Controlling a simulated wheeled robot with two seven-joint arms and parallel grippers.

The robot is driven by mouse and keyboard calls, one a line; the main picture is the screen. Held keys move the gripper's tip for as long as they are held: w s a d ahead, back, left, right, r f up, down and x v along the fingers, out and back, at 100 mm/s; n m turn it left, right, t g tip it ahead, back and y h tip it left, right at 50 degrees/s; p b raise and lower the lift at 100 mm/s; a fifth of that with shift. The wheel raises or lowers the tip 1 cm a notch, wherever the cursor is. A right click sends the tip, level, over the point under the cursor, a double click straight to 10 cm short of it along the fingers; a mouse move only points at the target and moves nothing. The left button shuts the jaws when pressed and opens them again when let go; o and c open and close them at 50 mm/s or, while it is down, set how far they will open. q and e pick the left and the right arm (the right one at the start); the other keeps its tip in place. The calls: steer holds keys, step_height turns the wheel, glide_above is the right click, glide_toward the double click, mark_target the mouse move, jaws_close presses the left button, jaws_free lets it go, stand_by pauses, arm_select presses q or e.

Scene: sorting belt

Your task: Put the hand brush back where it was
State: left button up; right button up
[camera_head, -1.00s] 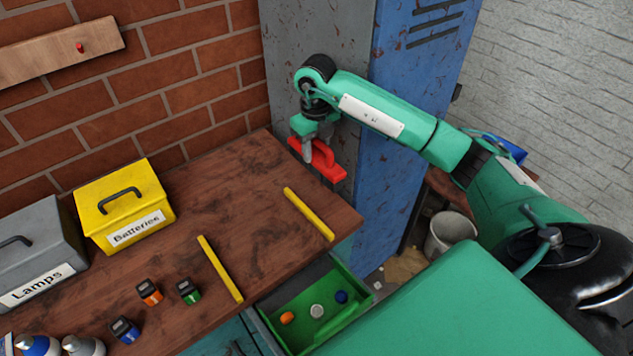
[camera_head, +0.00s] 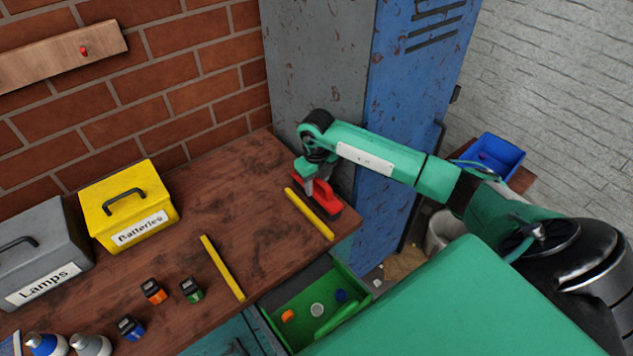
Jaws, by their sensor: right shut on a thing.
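The red hand brush (camera_head: 327,202) is at the right end of the brown workbench (camera_head: 215,188), just beyond a yellow strip (camera_head: 309,214). My right gripper (camera_head: 311,190) is shut on the brush and points down at it. The brush is low at the bench top; I cannot tell whether its underside touches the wood. The gripper hides part of the brush. My left gripper is not in view.
A yellow Batteries box (camera_head: 130,204) and grey Lamps box (camera_head: 40,254) stand at the left. A second yellow strip (camera_head: 222,267) and several small blocks lie mid-bench. An open green drawer (camera_head: 268,318) juts out in front. A locker (camera_head: 395,130) stands behind my right arm.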

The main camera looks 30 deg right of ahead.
steer(key=shift+f, duration=0.2)
steer(key=o, duration=1)
steer(key=shift+r, duration=0.1)
steer(key=shift+r, duration=0.1)
